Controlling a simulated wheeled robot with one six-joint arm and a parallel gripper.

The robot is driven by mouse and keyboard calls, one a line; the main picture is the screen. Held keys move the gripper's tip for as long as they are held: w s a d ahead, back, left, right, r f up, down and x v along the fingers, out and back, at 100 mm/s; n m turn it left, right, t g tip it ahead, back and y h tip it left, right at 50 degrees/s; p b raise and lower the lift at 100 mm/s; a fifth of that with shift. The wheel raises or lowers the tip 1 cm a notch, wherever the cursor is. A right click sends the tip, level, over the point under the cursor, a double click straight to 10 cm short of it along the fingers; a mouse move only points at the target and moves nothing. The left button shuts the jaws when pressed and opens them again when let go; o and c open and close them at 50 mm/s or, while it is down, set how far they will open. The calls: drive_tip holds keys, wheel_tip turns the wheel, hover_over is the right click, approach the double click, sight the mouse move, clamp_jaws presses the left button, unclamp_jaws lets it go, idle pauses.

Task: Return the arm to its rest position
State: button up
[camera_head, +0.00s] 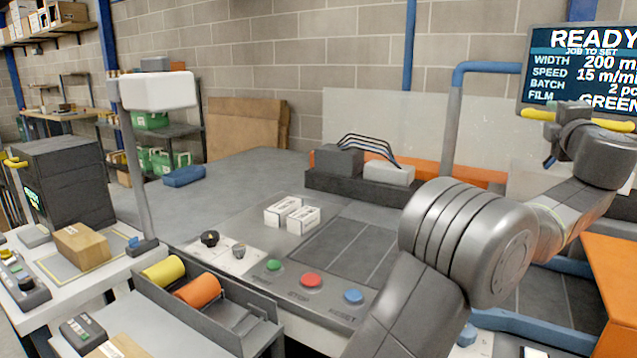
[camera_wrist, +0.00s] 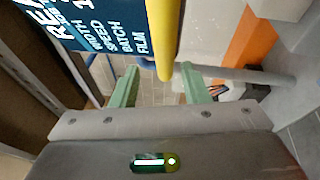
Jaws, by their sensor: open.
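My gripper (camera_wrist: 160,84) shows in the wrist view with its two green fingers apart and nothing held between them. In the head view my arm reaches across the right side, its wrist raised in front of the lower part of the display screen (camera_head: 575,65); the fingers cannot be made out clearly there. The screen also shows at the upper left of the wrist view (camera_wrist: 95,25), turned on its side. A yellow bar (camera_head: 570,119) runs below the screen. In the wrist view the bar (camera_wrist: 163,38) ends close above the gap between the fingers; I cannot tell its distance.
A machine table (camera_head: 225,185) carries two white boxes (camera_head: 291,213), knobs and green, red and blue buttons. A blue pipe (camera_head: 487,67) stands left of the screen. Orange and yellow rolls (camera_head: 198,290) lie in a grey tray at lower left. An orange surface (camera_head: 612,270) is at right.

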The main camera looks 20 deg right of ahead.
drive_tip(key=w+a+m+g+h+b, duration=0.2)
drive_tip(key=w+a+m+g+h, duration=0.1)
drive_tip(key=a, duration=0.6)
drive_tip(key=w+a+m+g+h+b, duration=0.2)
drive_tip(key=w+a+m+g+h, duration=0.1)
drive_tip(key=a, duration=0.6)
drive_tip(key=w+g+h, duration=0.1)
drive_tip(key=w+g, duration=0.1)
drive_tip(key=w, duration=0.1)
drive_tip(key=shift+a+m+b, duration=0.3)
drive_tip(key=shift+a, duration=0.05)
drive_tip(key=shift+f, duration=0.1)
